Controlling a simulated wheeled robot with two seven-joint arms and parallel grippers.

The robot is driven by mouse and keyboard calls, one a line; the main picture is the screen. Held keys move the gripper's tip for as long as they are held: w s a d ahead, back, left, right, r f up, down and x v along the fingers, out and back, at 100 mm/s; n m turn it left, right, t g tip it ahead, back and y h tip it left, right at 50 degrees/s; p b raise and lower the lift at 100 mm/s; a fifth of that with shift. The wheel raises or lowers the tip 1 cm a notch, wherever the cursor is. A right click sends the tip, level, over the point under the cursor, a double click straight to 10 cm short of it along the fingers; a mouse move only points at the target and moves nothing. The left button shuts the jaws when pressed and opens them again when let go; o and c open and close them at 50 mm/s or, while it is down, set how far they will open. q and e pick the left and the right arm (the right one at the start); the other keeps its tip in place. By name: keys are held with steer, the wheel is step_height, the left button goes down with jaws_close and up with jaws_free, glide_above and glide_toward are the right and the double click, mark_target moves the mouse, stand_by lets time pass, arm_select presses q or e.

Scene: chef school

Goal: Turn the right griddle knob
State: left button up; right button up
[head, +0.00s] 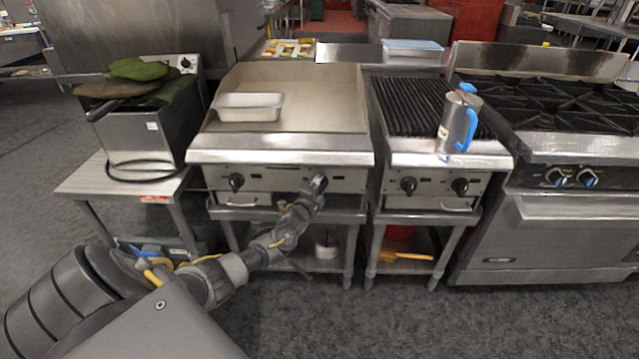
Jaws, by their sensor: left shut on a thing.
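The griddle (318,110) is a steel unit with a flat top and a front panel. Its left black knob (236,182) shows clearly on the panel. My left gripper (318,184) is at the right end of the panel, shut on the right griddle knob. The gripper covers most of this knob, so its angle cannot be told. My right gripper is not in view.
A metal pan (249,107) sits on the griddle top. To the right stands a ribbed grill (408,105) with two knobs and a blue-handled jug (455,125) on it. A fryer (150,140) stands left. A stove (560,215) is far right.

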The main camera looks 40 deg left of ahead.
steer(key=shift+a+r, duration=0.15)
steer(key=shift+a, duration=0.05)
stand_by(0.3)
arm_select(q)
steer(key=o, duration=1)
steer(key=p+v, duration=0.1)
steer(key=v, duration=0.9)
steer(key=shift+s, duration=0.4)
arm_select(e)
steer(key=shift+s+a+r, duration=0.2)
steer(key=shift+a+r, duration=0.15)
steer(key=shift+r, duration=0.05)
